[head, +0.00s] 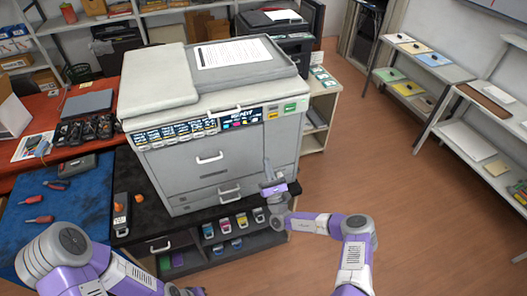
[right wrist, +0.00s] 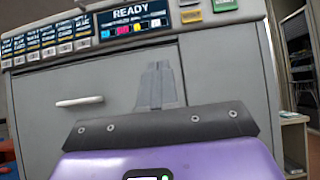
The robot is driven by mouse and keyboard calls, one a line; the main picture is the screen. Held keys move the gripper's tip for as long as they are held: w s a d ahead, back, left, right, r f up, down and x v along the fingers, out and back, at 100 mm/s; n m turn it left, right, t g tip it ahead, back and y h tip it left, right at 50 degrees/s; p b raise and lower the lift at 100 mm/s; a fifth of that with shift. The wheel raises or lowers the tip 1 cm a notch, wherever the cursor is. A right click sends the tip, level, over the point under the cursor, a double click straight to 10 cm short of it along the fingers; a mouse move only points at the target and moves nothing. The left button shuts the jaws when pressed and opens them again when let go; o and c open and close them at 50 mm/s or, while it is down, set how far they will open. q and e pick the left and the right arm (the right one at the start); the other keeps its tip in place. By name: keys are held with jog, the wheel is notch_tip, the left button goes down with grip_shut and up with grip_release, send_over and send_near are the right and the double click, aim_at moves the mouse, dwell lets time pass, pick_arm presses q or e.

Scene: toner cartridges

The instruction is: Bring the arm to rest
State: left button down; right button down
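My right gripper (head: 267,163) is raised in front of the right part of the grey printer (head: 180,165). Its fingers are together and empty in the right wrist view (right wrist: 160,85), facing the printer's closed front, below the panel. The printer's display (head: 240,116) reads READY in the right wrist view (right wrist: 132,20), with several coloured squares under it. Whether the fingers touch the printer I cannot tell. My left arm comes in at the lower left of the head view, and its gripper is out of the picture.
The printer stands on a dark cabinet; several toner cartridges (head: 226,226) sit on its open shelf. A blue mat (head: 70,212) with red-handled tools lies left. Shelves (head: 432,78) line the right wall. The wooden floor (head: 410,200) between is clear.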

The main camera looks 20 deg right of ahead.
jog(key=shift+s+f, duration=0.1)
jog(key=shift+s, duration=0.15)
